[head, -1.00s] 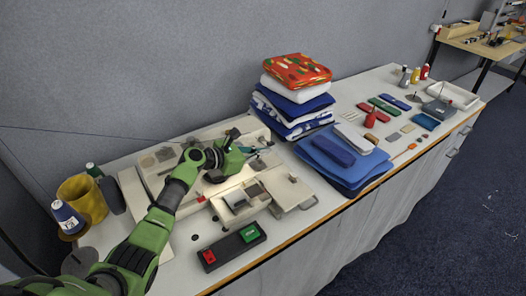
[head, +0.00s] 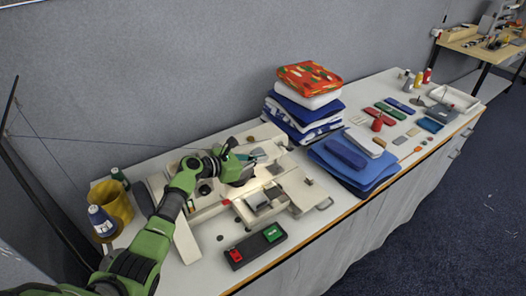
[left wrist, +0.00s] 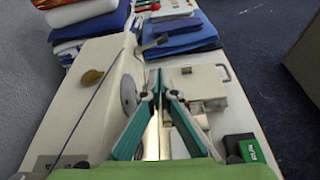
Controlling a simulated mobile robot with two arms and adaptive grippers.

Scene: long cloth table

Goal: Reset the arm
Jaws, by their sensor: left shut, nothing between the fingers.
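My left arm comes in from the lower left in the head view. Its left gripper (head: 262,154) is over the cream sewing machine (head: 285,185) on the table. In the left wrist view the two teal fingers (left wrist: 158,84) come together at their tips, with nothing seen between them. The machine's long cream body (left wrist: 85,95) lies left of the fingers there, and its flat part with the small plate (left wrist: 200,84) lies to the right. My right gripper is not in view.
A stack of folded cloths (head: 306,102) and blue folded fabric (head: 350,168) lie beyond the machine. A switch box (head: 255,246) with red and green buttons is at the table's front edge. A yellow pot (head: 113,203) and a thread spool (head: 101,219) stand at left.

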